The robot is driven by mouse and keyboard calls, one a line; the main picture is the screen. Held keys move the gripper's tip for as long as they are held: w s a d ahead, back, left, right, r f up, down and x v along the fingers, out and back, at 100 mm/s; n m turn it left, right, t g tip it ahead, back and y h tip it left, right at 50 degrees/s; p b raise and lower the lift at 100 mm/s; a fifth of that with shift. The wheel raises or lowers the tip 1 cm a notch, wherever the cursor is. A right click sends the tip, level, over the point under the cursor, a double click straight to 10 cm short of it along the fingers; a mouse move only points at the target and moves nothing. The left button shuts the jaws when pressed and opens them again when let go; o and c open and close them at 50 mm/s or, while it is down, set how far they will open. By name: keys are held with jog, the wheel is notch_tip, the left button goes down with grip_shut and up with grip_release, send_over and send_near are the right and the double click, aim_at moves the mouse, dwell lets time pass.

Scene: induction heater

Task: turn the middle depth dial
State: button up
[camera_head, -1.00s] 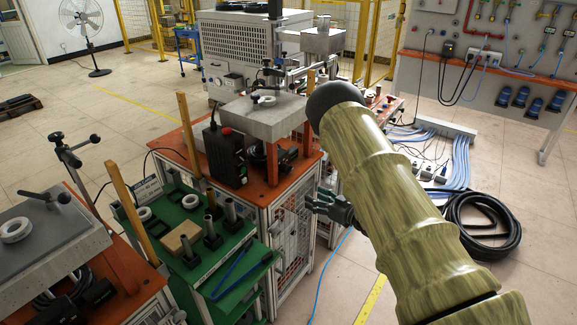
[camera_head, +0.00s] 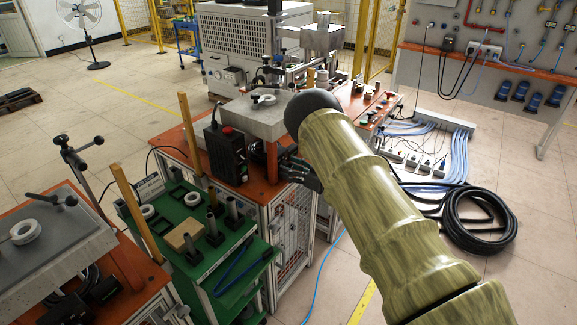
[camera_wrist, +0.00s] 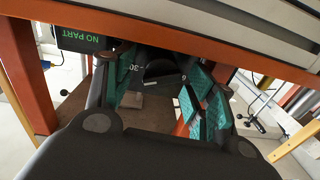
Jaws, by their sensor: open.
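A dark round dial (camera_wrist: 162,72) with pale scale marks, "30" among them, shows between my fingers in the wrist view. It is partly hidden under an orange beam, and I cannot tell whether it is the middle one. My gripper (camera_wrist: 152,78) is open, with teal pads on its fingers, and nothing is held. I cannot tell whether a finger touches the dial. In the head view my gripper (camera_head: 302,174) is at the right side of the orange-topped station (camera_head: 240,190), beside its orange leg, below the grey plate. The dial is hidden there.
A black box with a "NO PART" display (camera_wrist: 80,40) is left of the fingers. A small brownish block (camera_wrist: 132,99) lies below the dial. Orange legs and beams (camera_wrist: 22,75) frame the space. A green rack (camera_head: 200,235) with cylinders stands left; a black hose coil (camera_head: 480,218) lies right.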

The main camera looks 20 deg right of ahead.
jog(key=shift+w+a, duration=0.35)
jog(key=shift+w, duration=0.1)
jog(key=c, duration=1)
jog(key=shift+f+n+b, duration=0.15)
jog(key=shift+n+b, duration=0.45)
jog(key=shift+b, duration=0.2)
jog(key=shift+n+b, duration=0.55)
jog(key=shift+n, duration=0.25)
jog(key=o, duration=1)
